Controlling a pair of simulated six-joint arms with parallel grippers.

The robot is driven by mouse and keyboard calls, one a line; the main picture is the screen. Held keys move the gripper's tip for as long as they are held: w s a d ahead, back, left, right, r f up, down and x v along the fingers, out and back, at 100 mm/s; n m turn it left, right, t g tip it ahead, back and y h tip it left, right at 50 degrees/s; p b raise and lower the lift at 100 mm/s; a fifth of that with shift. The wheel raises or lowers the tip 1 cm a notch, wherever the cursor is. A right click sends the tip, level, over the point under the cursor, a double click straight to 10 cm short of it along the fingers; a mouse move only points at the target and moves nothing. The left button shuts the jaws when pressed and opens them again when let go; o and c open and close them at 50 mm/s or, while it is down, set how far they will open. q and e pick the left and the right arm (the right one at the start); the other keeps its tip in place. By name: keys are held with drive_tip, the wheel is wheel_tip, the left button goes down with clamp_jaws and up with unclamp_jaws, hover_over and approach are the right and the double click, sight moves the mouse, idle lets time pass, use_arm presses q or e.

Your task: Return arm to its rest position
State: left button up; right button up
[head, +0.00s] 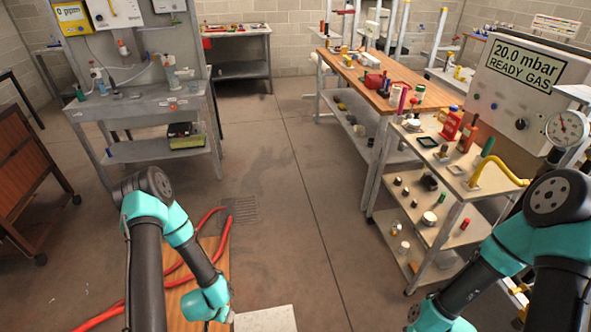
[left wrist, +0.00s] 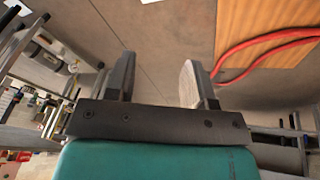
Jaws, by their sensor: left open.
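My left arm (head: 178,231) reaches down at the lower left of the head view, with its wrist (head: 205,303) over the floor area beside a wooden board. In the left wrist view my left gripper (left wrist: 160,82) has its two fingers spread apart, with nothing seen between them but floor. My right arm (head: 497,262) bends down at the lower right of the head view, close to the shelved cart. Its gripper is below the picture edge and hidden.
A wooden board (head: 184,292) with red hose (head: 170,270) lies near my left arm. A pale box (head: 266,319) is at the bottom edge. The shelved cart (head: 451,184) stands right, a grey workbench (head: 142,106) back left. The middle floor is clear.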

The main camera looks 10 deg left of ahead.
use_arm(q)
drive_tip(key=d+r+n+g+h, duration=0.2)
drive_tip(key=d+r, duration=1.1)
drive_tip(key=shift+d+r, duration=0.2)
drive_tip(key=shift+d, duration=0.2)
